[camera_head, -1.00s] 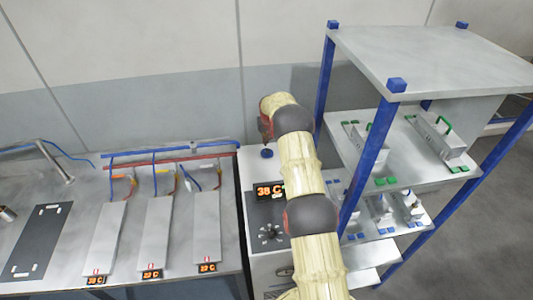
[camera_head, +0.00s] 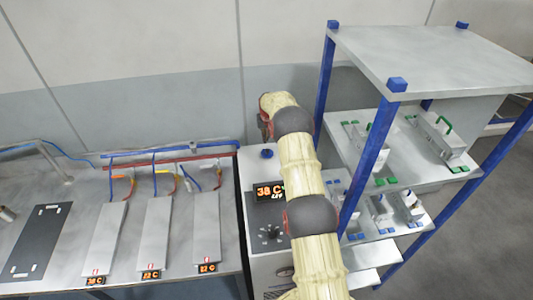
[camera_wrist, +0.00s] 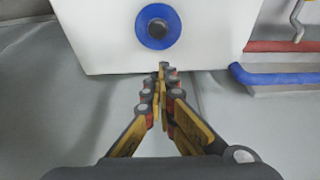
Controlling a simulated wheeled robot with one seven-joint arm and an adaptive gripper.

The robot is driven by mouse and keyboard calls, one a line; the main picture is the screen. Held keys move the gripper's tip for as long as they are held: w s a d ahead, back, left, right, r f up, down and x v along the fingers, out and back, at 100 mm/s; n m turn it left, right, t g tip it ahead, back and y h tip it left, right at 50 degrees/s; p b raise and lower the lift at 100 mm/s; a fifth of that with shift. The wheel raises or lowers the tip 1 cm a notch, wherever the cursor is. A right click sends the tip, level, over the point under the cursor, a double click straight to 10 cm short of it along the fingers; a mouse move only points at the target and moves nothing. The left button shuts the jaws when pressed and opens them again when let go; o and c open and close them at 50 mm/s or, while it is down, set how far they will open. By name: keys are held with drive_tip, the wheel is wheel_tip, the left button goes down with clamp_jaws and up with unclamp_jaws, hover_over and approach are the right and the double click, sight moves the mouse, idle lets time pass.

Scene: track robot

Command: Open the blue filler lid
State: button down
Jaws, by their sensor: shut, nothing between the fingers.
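The blue filler lid (camera_wrist: 158,27) shows in the wrist view as a round blue disc with a dark centre, on the white top of a cabinet (camera_wrist: 100,50). It also shows in the head view (camera_head: 267,153) as a small blue round piece near the back of the cabinet top. It looks seated flat. My gripper (camera_wrist: 163,70) is shut and empty. In the wrist view its tips are just below the lid in the picture, by the cabinet's edge, apart from the lid. In the head view my arm hides the gripper's fingers.
A bench (camera_head: 60,220) with several grey plates, cables and pipes is at left. A blue-posted shelf rack (camera_head: 375,150) stands close on the right. The wall (camera_head: 180,100) is behind.

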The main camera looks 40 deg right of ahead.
drive_tip(key=shift+w+r, duration=0.1)
drive_tip(key=shift+w+d+r, duration=0.2)
drive_tip(key=shift+w+r, duration=0.1)
drive_tip(key=shift+r, duration=0.1)
drive_tip(key=shift+w+r, duration=0.15)
idle(0.4)
drive_tip(key=shift+w+d+r, duration=0.2)
drive_tip(key=shift+w+r, duration=0.05)
drive_tip(key=shift+r, duration=0.1)
drive_tip(key=shift+w+r, duration=0.1)
idle(0.3)
drive_tip(key=shift+w+d+r, duration=0.2)
drive_tip(key=shift+w+r, duration=0.15)
drive_tip(key=shift+r, duration=0.1)
drive_tip(key=shift+r, duration=0.1)
idle(0.3)
drive_tip(key=shift+w+d+r+p, duration=0.2)
drive_tip(key=shift+w+r+p, duration=0.1)
drive_tip(key=shift+w+r, duration=0.15)
drive_tip(key=c, duration=2.4)
unclamp_jaws()
